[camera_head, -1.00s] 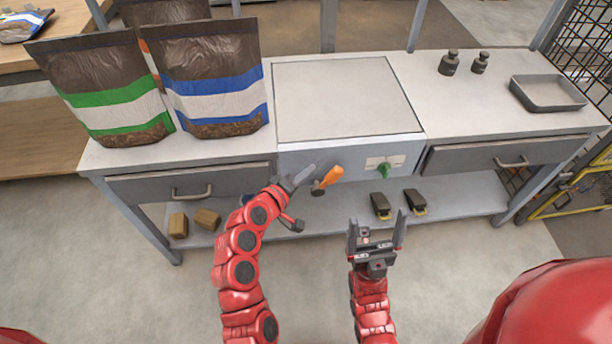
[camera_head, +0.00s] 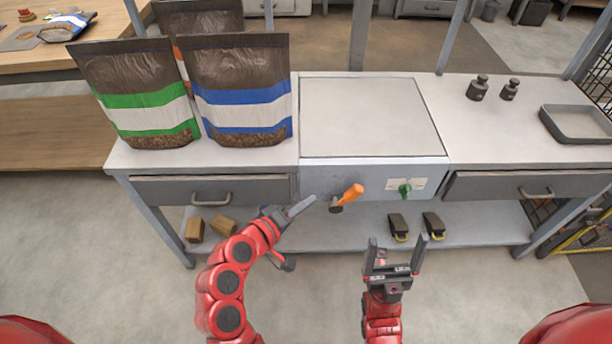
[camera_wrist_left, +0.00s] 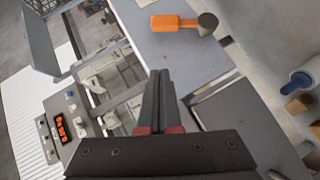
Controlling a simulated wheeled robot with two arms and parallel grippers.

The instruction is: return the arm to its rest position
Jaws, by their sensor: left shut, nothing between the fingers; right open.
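My left gripper (camera_head: 300,207) is shut and empty in front of the bench, a little left of the orange-handled lever (camera_head: 350,194). A gap shows between its fingertips and the lever. In the left wrist view its closed fingers (camera_wrist_left: 158,85) point toward the bench front, with the orange lever (camera_wrist_left: 172,23) beyond them. My right gripper (camera_head: 398,246) is open and empty, pointing up in front of the bench below the green knob (camera_head: 405,188).
The bench holds filled bags (camera_head: 235,90) at the left, a flat plate (camera_head: 370,115), two weights (camera_head: 478,88) and a grey tray (camera_head: 578,124). Drawers flank the lever panel. Wooden blocks (camera_head: 222,225) and two black pedals (camera_head: 398,226) lie on the lower shelf. The floor in front is clear.

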